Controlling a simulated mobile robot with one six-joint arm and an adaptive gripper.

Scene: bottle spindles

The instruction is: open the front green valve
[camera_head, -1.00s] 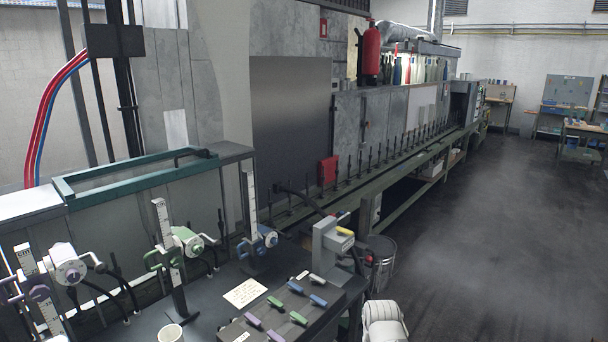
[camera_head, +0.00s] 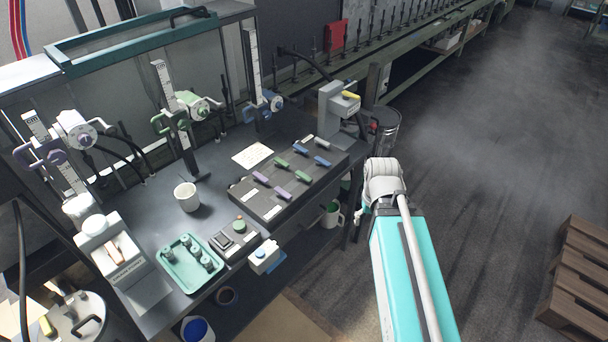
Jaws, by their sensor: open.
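A dark valve block (camera_head: 262,208) lies on the bench with pairs of purple, green and blue lever handles on top. The front green valve (camera_head: 302,176) is the green handle nearer the bench's front edge, between a purple and a blue handle. The back green valve (camera_head: 281,162) sits behind it to the left. My turquoise and white arm rises at the right of the picture, beside the bench. It is apart from the block, and I cannot make out my gripper's fingers.
A grey device with a yellow handle (camera_head: 338,108) stands right of the block. A white cup (camera_head: 187,197), a green tray (camera_head: 190,262) with small bottles and a button box (camera_head: 237,238) are on the left. A pallet (camera_head: 580,275) lies at the right; the floor between is clear.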

